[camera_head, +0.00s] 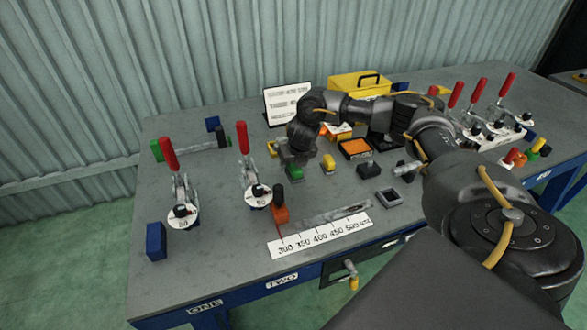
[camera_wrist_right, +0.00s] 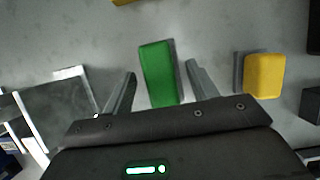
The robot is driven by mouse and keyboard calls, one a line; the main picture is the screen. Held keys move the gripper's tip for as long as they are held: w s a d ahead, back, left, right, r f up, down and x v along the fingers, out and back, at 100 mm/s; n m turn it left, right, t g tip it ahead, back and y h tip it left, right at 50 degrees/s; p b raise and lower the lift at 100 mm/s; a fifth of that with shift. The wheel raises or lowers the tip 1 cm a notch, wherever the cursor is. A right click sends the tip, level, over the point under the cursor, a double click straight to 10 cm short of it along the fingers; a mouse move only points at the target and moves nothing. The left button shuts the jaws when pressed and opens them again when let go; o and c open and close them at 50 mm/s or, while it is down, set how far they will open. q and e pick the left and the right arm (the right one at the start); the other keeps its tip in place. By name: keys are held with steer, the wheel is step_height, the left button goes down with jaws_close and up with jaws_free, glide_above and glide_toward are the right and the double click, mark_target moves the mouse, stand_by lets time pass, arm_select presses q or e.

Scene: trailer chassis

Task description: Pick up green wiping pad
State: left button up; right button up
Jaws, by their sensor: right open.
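The green wiping pad (camera_wrist_right: 157,72) stands out in the right wrist view, a green block with a grey strip along its right side. It lies between the two open fingers of my right gripper (camera_wrist_right: 160,74), with a gap to each finger. In the head view the green pad (camera_head: 294,173) sits on the grey table, partly hidden under my right gripper (camera_head: 297,157). The exact height of the fingers above the table cannot be told. My left gripper is not in view.
A yellow pad (camera_wrist_right: 264,76) lies to the right of the green one. Red-handled clamps (camera_head: 254,190) stand to the left, and more (camera_head: 500,100) at the right. A yellow toolbox (camera_head: 352,86) and a text board (camera_head: 286,103) stand behind. A ruler strip (camera_head: 322,236) lies in front.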

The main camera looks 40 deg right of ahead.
steer(key=shift+w+d+f, duration=0.1)
steer(key=shift+w+f, duration=0.05)
steer(key=shift+f, duration=0.4)
steer(key=c, duration=1.1)
steer(key=shift+c, duration=0.2)
steer(key=shift+r, duration=0.1)
